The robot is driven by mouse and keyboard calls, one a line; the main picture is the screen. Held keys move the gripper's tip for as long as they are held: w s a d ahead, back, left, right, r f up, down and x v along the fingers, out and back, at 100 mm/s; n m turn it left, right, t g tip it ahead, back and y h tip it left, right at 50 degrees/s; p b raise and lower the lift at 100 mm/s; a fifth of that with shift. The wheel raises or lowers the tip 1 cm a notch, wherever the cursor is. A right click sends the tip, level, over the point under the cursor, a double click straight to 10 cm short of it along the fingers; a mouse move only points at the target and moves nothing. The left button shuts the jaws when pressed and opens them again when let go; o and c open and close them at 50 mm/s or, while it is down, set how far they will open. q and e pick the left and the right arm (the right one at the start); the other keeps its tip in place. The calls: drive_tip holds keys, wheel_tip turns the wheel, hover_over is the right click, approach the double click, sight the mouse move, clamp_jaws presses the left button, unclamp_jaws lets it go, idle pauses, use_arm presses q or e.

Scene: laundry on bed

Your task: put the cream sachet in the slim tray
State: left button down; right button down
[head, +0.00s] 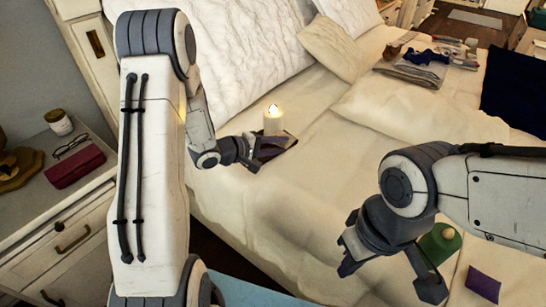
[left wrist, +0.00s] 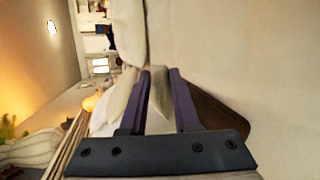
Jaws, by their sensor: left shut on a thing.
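The tray also shows in the left wrist view (left wrist: 222,118), to the right of the fingers. The left gripper (left wrist: 160,78) is shut on a pale thing between its purple fingers, which looks like the cream sachet (left wrist: 160,95). My right gripper (head: 388,275) is open and empty over the near part of the bed.
A green item (head: 440,240) and a purple sachet (head: 483,285) lie near the right gripper. Folded clothes (head: 415,68) lie farther back. A nightstand (head: 100,195) holds a red case (head: 76,166), glasses and a jar.

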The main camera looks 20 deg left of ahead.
use_arm(q)
drive_tip(key=shift+w+a+f, duration=0.25)
drive_tip(key=shift+a+f, duration=0.3)
drive_tip(key=shift+a, duration=0.3)
wheel_tip(320, 180, down, 4)
drive_tip(key=shift+f+b, duration=0.1)
drive_tip(key=shift+b, duration=0.65)
drive_tip(key=c, duration=0.9)
unclamp_jaws()
